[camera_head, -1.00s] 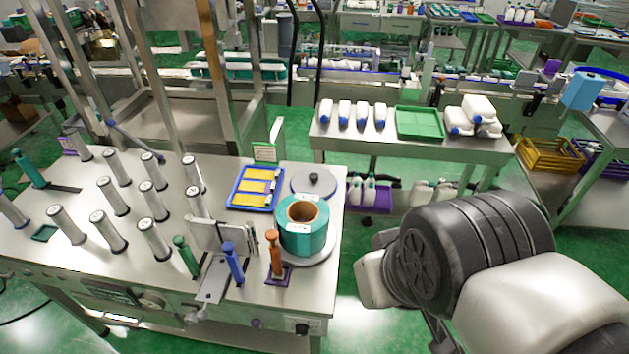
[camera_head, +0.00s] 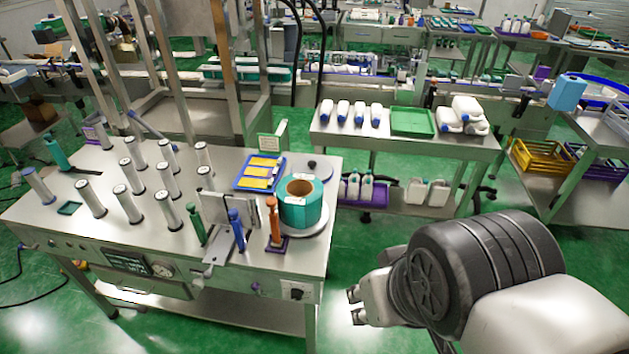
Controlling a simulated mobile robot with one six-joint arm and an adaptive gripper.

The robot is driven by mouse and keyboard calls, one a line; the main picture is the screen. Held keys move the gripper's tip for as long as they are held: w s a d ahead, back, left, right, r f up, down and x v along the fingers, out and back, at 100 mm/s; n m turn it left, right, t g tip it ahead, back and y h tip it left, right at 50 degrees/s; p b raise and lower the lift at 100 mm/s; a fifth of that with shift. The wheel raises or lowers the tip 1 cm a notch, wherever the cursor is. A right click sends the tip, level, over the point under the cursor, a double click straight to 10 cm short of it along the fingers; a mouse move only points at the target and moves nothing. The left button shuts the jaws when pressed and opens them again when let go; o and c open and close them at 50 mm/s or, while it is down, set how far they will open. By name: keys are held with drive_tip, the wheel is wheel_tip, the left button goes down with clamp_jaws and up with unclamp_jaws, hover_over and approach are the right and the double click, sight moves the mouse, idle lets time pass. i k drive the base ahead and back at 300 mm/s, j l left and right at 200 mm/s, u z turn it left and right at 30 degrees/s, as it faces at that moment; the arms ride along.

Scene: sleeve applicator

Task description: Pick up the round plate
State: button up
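A round grey plate with a dark knob at its centre (camera_head: 312,172) lies on the steel worktable (camera_head: 100,222), towards its back right corner. The teal label roll (camera_head: 303,208) stands just in front of it and overlaps its near edge in the picture. A second round disc (camera_head: 312,233) shows under the roll. My arm is at the lower right, off the table's right side and well apart from the plate. Small dark parts of my gripper (camera_head: 356,305) show at the arm's left end, too small to tell whether it is open. I see nothing held.
Left of the plate is a blue tray (camera_head: 238,185) with yellow pieces. An orange-handled post (camera_head: 274,225) and a blue-handled post (camera_head: 236,232) stand in front. Several metal rollers fill the table's left. A bench (camera_head: 400,143) with white bottles and a green tray (camera_head: 412,121) stands behind.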

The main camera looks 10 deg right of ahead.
sight(321, 168)
drive_tip(key=k+u, duration=0.15)
drive_tip(key=u, duration=1.35)
drive_tip(key=i+l+u, duration=0.1)
drive_tip(key=l, duration=0.5)
drive_tip(key=i+l+u, duration=0.1)
drive_tip(key=l, duration=0.45)
drive_tip(key=i+l, duration=0.1)
drive_tip(key=l, duration=0.5)
drive_tip(key=i+l+u, duration=0.15)
drive_tip(key=l, duration=0.45)
drive_tip(key=i+l, duration=0.1)
drive_tip(key=l, duration=1.3)
drive_tip(key=i+l, duration=0.15)
drive_tip(key=l, duration=1.25)
drive_tip(key=i, duration=0.05)
